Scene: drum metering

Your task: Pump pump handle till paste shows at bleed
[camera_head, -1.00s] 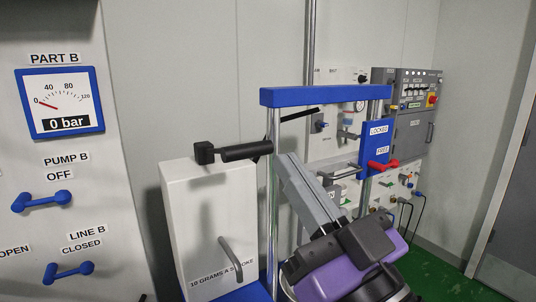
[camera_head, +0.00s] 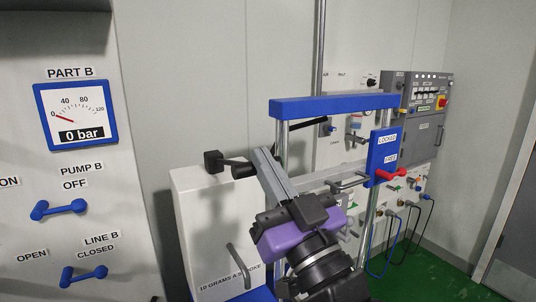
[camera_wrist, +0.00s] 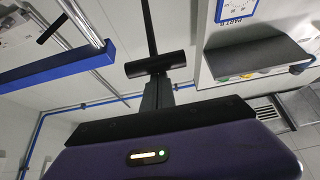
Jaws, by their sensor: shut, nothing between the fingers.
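The black pump handle (camera_head: 243,170) sticks out from a dark block at the top of the white pump box (camera_head: 205,220), labelled "10 GRAMS A STROKE". My gripper (camera_head: 262,152) is shut and empty, its grey fingers reaching up-left to the handle's right end and covering part of it. In the wrist view the handle's crosswise grip (camera_wrist: 160,63) lies just beyond my fingertips (camera_wrist: 157,82), with a thin rod behind it. I cannot tell whether they touch. I cannot make out the bleed, and no paste is visible.
The Part B gauge (camera_head: 76,113) reads 0 bar. Blue levers for Pump B (camera_head: 58,209) and Line B (camera_head: 83,276) are on the left panel. A blue-topped frame (camera_head: 335,105) with a red lever (camera_head: 390,174) stands close right. Green floor is clear further right.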

